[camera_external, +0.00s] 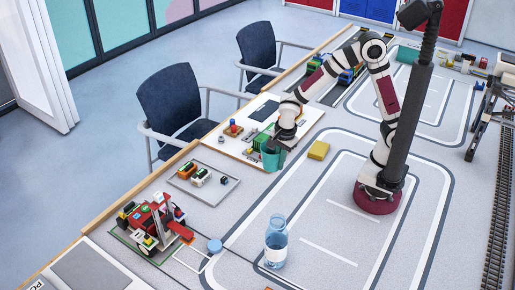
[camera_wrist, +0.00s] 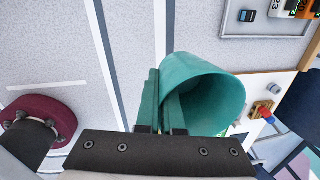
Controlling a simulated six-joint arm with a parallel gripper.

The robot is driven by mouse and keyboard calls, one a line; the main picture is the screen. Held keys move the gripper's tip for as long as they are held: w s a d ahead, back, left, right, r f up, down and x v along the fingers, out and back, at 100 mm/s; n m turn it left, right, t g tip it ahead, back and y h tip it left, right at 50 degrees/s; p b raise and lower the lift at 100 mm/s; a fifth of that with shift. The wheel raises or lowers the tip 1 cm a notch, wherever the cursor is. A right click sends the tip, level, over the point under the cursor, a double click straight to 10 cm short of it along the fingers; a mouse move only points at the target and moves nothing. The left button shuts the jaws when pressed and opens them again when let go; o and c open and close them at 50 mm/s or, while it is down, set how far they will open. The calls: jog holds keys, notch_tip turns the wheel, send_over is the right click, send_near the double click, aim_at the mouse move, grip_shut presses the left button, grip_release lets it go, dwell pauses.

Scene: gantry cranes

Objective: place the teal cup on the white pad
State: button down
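The teal cup (camera_wrist: 208,92) is large in the wrist view, with its round side and part of its opening showing. In the external view the cup (camera_external: 273,159) hangs at the end of my arm, by the near edge of a white board (camera_external: 238,148). My gripper (camera_wrist: 163,102) looks shut on the cup's wall, its two fingers close together at the rim. The exact contact is partly hidden. A white board surface also shows in the wrist view (camera_wrist: 262,88). I cannot tell whether this board is the white pad.
A yellow block (camera_external: 318,150) lies right of the cup. A blue bottle (camera_external: 276,242), a blue disc (camera_external: 215,246) and a red toy vehicle (camera_external: 152,222) stand nearer the front. A grey tray (camera_external: 212,190) holds small toy cars. The marked grey floor in the middle is mostly clear.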

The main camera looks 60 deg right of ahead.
dwell(0.9)
jog(key=w+d+r+n+g+y, duration=0.1)
jog(key=w+d+r+n, duration=0.1)
jog(key=d+r+n, duration=0.7)
jog(key=w+d+r+n+y, duration=0.1)
jog(key=w+d+r+n, duration=0.1)
jog(key=d+r+n, duration=0.7)
jog(key=w+d+f+m+t+h, duration=0.1)
jog(key=w+d+f+m+h, duration=0.1)
jog(key=w+d+f+m, duration=1.6)
jog(key=shift+n, duration=0.5)
jog(key=w+a+f, duration=0.3)
jog(key=a, duration=0.2)
jog(key=w+a+f, duration=0.2)
jog(key=a, duration=0.1)
jog(key=shift+w+f, duration=0.35)
jog(key=shift+f, duration=1.9)
jog(key=shift+f, duration=0.15)
